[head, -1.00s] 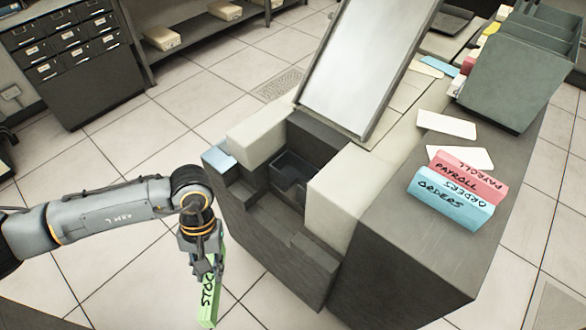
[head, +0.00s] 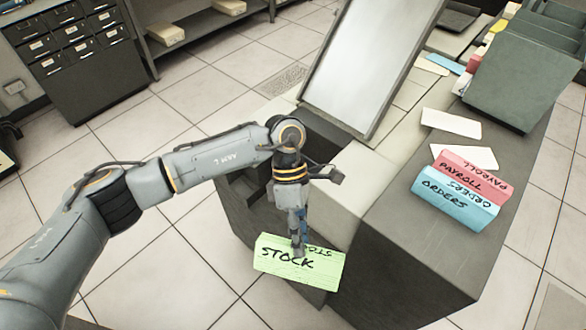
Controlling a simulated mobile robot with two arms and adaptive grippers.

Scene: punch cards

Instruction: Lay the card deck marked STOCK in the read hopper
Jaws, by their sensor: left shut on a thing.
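The green card deck marked STOCK (head: 322,270) is in the head view at lower centre. My left gripper (head: 299,250) is shut on it and holds it from above, in front of the machine's near side. The label faces me and the deck tilts slightly down to the right. The machine (head: 390,255) has a dark recess at its front left, seen earlier as a pocket between pale blocks, which may be the read hopper; my left arm now covers most of it. My right gripper is not in view.
A pink PAYROLL deck (head: 465,172) and a blue ORDERS deck (head: 452,203) stand on the machine's right top. Loose pale cards (head: 450,123) lie behind them. A large slanted panel (head: 365,65) rises behind the recess. Open floor (head: 130,245) lies to the left.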

